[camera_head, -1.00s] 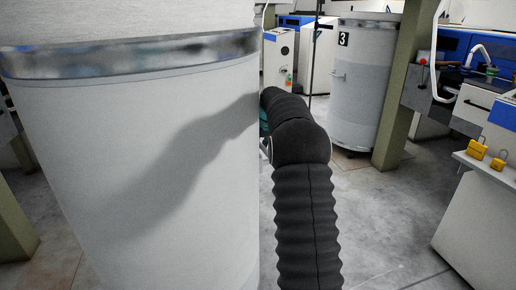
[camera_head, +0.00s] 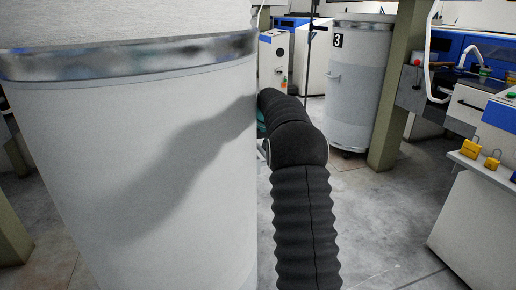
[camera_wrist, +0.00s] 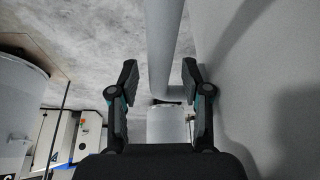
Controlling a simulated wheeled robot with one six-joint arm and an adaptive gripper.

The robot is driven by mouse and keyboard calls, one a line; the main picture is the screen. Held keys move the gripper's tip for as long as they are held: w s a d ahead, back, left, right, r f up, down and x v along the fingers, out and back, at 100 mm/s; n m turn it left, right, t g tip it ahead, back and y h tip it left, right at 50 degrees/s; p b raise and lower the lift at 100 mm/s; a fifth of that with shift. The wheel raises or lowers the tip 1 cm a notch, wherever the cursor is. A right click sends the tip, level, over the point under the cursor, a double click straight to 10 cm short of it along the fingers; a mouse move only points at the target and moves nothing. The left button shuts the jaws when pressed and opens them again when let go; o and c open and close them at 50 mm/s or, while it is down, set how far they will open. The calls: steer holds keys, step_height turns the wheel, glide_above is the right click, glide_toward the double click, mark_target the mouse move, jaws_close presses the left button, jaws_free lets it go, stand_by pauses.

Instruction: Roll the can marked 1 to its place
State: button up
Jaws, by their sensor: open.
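A large pale grey can (camera_head: 130,170) with a shiny metal rim fills the left of the head view, very close to me. No number shows on its visible side, so I cannot confirm that it is can 1. My arm reaches forward along its right side, and my gripper is hidden in the head view. In the wrist view my gripper (camera_wrist: 160,95) is open, with a smooth grey bar (camera_wrist: 163,45) running between its fingers. I cannot tell whether the fingers touch the bar. The large can's wall (camera_wrist: 260,70) is close on the right there.
A can marked 3 (camera_head: 352,95) stands upright ahead beside a green post (camera_head: 397,90). A bench with yellow padlocks (camera_head: 470,148) is at the right. White and blue machines line the back. Concrete floor (camera_head: 385,215) is clear between my arm and the bench.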

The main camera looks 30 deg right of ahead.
steer(key=shift+v, duration=3.95)
